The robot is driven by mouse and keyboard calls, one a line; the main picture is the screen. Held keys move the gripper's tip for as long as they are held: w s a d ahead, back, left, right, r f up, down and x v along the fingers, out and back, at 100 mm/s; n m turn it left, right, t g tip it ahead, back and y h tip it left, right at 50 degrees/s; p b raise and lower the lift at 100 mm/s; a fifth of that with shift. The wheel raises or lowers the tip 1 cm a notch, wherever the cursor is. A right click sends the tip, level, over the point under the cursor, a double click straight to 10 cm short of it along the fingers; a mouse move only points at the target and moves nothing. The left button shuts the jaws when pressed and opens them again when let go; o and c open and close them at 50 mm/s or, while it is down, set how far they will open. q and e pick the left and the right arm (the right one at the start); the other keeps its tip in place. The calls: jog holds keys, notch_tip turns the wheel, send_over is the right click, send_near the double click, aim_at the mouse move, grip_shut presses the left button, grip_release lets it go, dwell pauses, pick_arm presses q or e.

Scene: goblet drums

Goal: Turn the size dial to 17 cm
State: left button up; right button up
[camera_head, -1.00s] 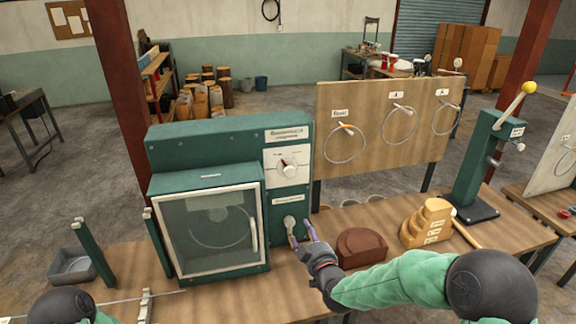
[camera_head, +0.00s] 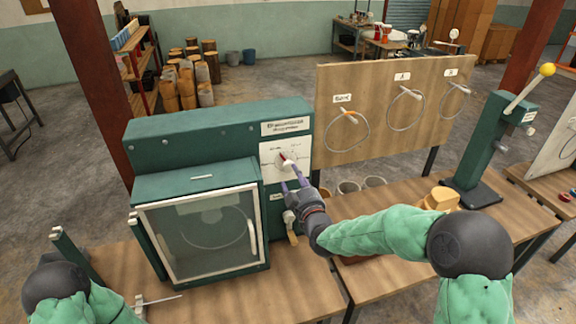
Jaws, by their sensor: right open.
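The size dial (camera_head: 287,162) is a pale knob with a red pointer on a white plate at the upper right of the green machine (camera_head: 222,131). Its pointer leans up and to the left; the scale figures are too small to read. My right gripper (camera_head: 293,175) is open, its purple fingers raised just below the knob. I cannot tell whether they touch it. A lower knob (camera_head: 289,216) with a tan handle sits beneath, partly behind my gripper.
The machine's glass door (camera_head: 205,235) is closed, with a ring inside. A board (camera_head: 390,105) with several hanging rings stands behind the bench at the right. A green lever press (camera_head: 482,150) and stepped yellow block (camera_head: 440,199) stand further right.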

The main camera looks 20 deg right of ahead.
aim_at(289, 167)
jog(key=w, duration=0.7)
jog(key=shift+w+a+f, duration=0.15)
jog(key=shift+w, duration=0.1)
jog(key=shift+c, duration=0.3)
jog(key=c, duration=1.1)
